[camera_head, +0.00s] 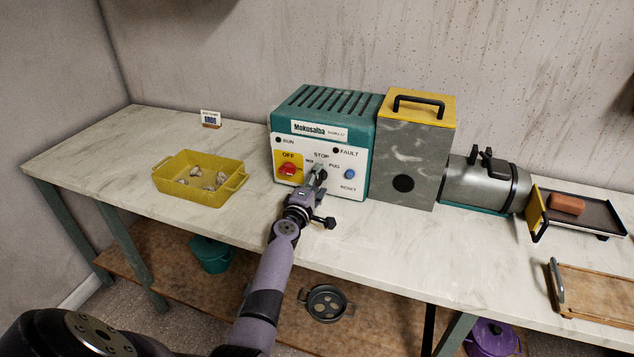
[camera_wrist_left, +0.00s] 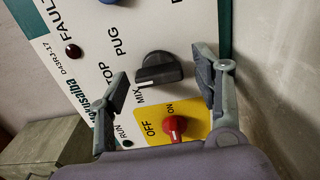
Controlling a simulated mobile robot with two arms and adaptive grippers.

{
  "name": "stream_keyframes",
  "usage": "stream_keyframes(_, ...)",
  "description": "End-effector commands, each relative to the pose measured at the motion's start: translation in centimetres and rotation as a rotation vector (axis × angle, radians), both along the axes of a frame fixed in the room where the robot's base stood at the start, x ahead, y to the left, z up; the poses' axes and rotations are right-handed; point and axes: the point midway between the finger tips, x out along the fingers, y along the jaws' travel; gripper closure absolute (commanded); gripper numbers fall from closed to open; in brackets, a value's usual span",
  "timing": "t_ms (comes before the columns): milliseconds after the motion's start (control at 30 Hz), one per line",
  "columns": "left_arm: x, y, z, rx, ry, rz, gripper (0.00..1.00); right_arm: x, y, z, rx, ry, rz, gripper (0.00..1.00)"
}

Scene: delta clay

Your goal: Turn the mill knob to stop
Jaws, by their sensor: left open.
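The mill's control box (camera_head: 320,135) is teal with a white front panel. It stands at the back of the table. The black mill knob (camera_wrist_left: 160,68) shows in the wrist view, with a white line on its lower left edge, near the MIX label; I cannot tell its exact setting. STOP and PUG labels are to its left. My left gripper (camera_head: 316,178) is open before the panel and partly hides the knob in the head view. In the wrist view its fingers (camera_wrist_left: 163,88) are on either side of the knob, with no clear contact. My right gripper is out of view.
A red OFF/ON switch (camera_head: 288,169) sits left of the knob, and a blue RESET button (camera_head: 350,174) right. A yellow tray (camera_head: 192,193) with pale lumps is to the left. A grey hopper (camera_head: 410,150) and barrel (camera_head: 478,187) adjoin the box. The table front is clear.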

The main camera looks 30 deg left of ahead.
Motion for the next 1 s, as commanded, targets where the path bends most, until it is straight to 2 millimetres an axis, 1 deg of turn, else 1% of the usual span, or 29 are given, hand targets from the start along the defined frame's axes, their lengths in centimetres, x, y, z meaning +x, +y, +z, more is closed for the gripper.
stream_keyframes(233,-0.1,0.0,0.1,0.0,-0.001,0.0,0.4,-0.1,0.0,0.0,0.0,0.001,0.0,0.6)
stream_keyframes(367,-0.8,-0.3,0.0,-0.001,-0.002,0.0,0.4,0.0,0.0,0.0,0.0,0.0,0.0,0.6)
stream_keyframes(467,-2.0,-0.6,0.0,-0.001,-0.001,0.0,0.4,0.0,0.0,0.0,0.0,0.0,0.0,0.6)
stream_keyframes(800,-8.5,-2.0,-0.1,0.001,0.002,0.002,0.4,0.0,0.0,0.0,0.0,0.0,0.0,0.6)
stream_keyframes(900,-10.0,-2.4,0.0,0.002,0.001,0.001,0.4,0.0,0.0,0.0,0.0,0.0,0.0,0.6)
stream_keyframes(1000,-11.0,-2.6,0.0,0.001,0.001,0.0,0.4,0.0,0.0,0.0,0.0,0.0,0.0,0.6)
